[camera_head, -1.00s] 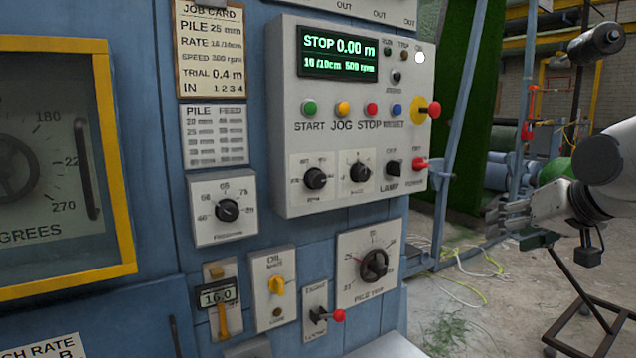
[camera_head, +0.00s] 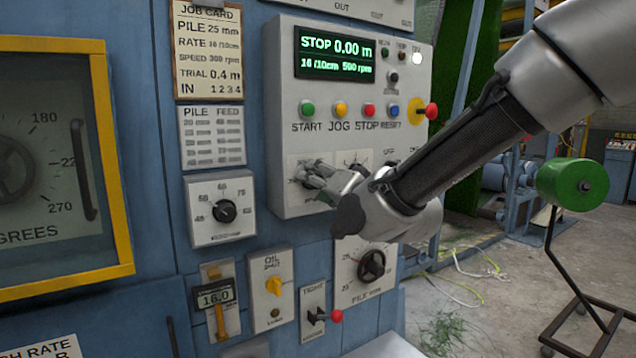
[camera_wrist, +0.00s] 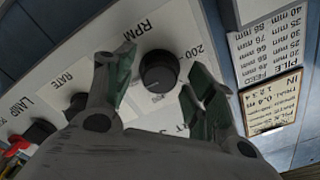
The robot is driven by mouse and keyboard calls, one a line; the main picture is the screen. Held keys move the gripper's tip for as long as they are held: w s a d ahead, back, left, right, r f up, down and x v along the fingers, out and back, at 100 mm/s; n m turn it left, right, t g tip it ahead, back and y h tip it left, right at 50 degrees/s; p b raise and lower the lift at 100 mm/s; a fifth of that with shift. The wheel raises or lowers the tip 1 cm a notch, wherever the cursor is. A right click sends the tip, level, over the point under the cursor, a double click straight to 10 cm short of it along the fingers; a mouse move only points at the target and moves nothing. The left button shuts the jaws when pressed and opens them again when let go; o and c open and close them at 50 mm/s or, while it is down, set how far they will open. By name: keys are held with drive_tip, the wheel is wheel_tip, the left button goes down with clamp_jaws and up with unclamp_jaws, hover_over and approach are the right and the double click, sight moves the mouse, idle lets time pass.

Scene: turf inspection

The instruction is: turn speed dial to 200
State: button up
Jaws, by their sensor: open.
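The speed dial is a black round knob (camera_wrist: 159,71) on a white plate marked RPM, with a "200-" marking beside it in the wrist view. Its pointer direction is too dark to tell. My gripper (camera_wrist: 163,80) is open, with one green-padded finger on each side of the knob and gaps showing between pads and knob. In the head view my gripper (camera_head: 318,178) reaches the lower left of the control panel (camera_head: 290,150) and hides the dial. The green display (camera_head: 335,55) reads STOP, 0.00 m and 500 rpm.
The RATE knob (camera_wrist: 78,101) and LAMP switch (camera_wrist: 40,131) sit beside the dial. START (camera_head: 307,109), JOG (camera_head: 341,109) and STOP (camera_head: 369,110) buttons are above it.

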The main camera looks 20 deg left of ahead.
drive_tip(key=shift+w+a, duration=0.25)
drive_tip(key=c, duration=1.1)
drive_tip(key=shift+o, duration=0.2)
